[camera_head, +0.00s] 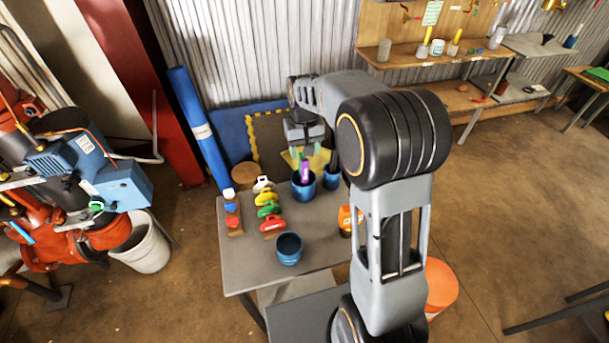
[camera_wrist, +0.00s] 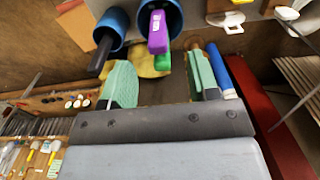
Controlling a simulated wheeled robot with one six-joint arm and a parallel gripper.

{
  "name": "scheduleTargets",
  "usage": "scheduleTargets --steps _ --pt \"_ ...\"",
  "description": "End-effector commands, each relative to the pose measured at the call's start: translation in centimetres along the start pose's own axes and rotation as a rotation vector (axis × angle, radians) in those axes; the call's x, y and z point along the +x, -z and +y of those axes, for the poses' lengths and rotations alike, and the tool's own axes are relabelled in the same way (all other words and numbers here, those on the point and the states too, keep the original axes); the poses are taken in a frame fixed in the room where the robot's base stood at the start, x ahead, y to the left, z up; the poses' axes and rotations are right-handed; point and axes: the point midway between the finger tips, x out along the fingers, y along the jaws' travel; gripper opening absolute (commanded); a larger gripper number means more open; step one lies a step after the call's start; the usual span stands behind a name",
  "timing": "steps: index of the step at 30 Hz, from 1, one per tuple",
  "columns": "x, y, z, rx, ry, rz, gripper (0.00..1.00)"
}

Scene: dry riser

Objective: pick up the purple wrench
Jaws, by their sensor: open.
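The purple wrench (camera_head: 305,171) stands in a blue cup (camera_head: 303,190) on the grey table, its purple end sticking up above the rim. In the wrist view the wrench (camera_wrist: 158,34) shows at the top, in front of its blue cup (camera_wrist: 172,12), with its lower part hidden inside. My gripper (camera_head: 306,152) is above the cup at the back of the table. In the wrist view its green-padded fingers (camera_wrist: 158,68) are apart, with nothing between them. The purple end lies just beyond the fingertips, sideways between the two.
A second blue cup (camera_head: 331,180) holding a dark-handled tool stands close right of the wrench's cup. Several coloured handled pieces (camera_head: 268,209) stand in a row to the left. An empty blue cup (camera_head: 289,250) is near the front. A blue roll (camera_head: 198,125) leans behind.

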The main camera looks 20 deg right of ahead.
Motion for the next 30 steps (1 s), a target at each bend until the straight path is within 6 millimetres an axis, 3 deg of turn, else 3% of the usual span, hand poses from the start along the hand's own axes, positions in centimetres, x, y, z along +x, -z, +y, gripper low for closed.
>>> scheduleTargets --steps 3,13,22,30 --pt "1.8 0.0 0.0 -0.001 0.0 -0.002 0.55" --pt "3.9 0.0 0.1 -0.001 0.0 -0.001 0.55" --pt "7.7 0.3 0.4 -0.001 0.0 -0.001 0.55" --pt "8.6 0.3 0.4 -0.001 0.0 0.002 0.55"
